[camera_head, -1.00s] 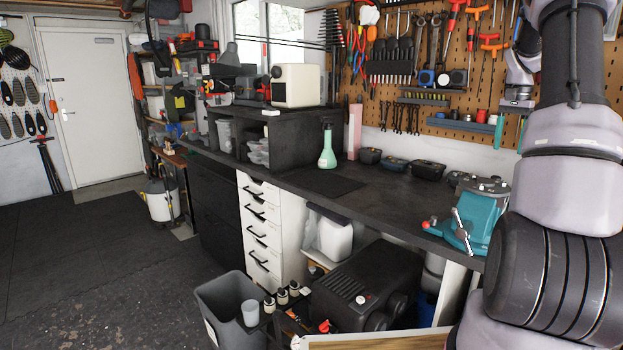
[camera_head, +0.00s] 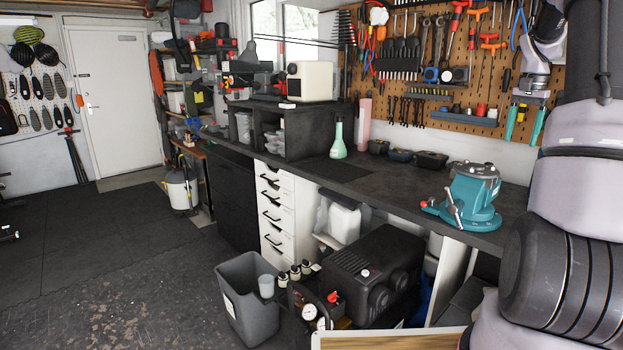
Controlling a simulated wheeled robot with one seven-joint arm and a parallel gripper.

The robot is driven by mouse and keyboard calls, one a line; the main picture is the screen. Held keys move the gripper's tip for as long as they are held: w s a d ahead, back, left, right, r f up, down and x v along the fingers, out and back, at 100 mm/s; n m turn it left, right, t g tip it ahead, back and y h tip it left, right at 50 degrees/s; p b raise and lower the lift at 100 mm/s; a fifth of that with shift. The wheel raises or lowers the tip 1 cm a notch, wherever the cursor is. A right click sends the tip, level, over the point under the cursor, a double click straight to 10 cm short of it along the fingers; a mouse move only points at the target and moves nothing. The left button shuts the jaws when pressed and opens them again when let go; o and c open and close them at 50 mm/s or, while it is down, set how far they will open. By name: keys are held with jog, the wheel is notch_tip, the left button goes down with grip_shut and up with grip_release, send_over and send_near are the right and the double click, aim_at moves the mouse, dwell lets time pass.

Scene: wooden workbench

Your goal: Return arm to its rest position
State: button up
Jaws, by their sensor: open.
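My gripper (camera_head: 525,124) is at the upper right of the head view. It hangs with its two teal fingers pointing down and apart, with nothing seen between them. The pegboard with tools shows behind it. My arm fills the right edge, folded upright close to the camera, and hides the right end of the workbench (camera_head: 400,190). The gripper appears above the bench and clear of the teal vise (camera_head: 472,198).
A green spray bottle (camera_head: 338,140) and a white box (camera_head: 310,82) stand toward the back. A grey bin (camera_head: 248,310) and a black machine (camera_head: 365,270) are on the floor before the bench. The dark floor (camera_head: 110,245) at left is mostly open.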

jog(key=s+a+r+n+t, duration=0.2)
jog(key=s+a+r, duration=0.25)
jog(key=a, duration=0.45)
jog(key=s+a+r+n+t, duration=0.1)
jog(key=s+a+r, duration=0.35)
jog(key=a, duration=0.55)
jog(key=s+a+f+n+t+y, duration=0.1)
jog(key=s+a+n+t+y, duration=0.1)
jog(key=s+a, duration=1.1)
jog(key=s+n+t, duration=0.1)
jog(key=s, duration=0.2)
jog(key=shift+a+n+t, duration=0.4)
jog(key=shift+s, duration=0.1)
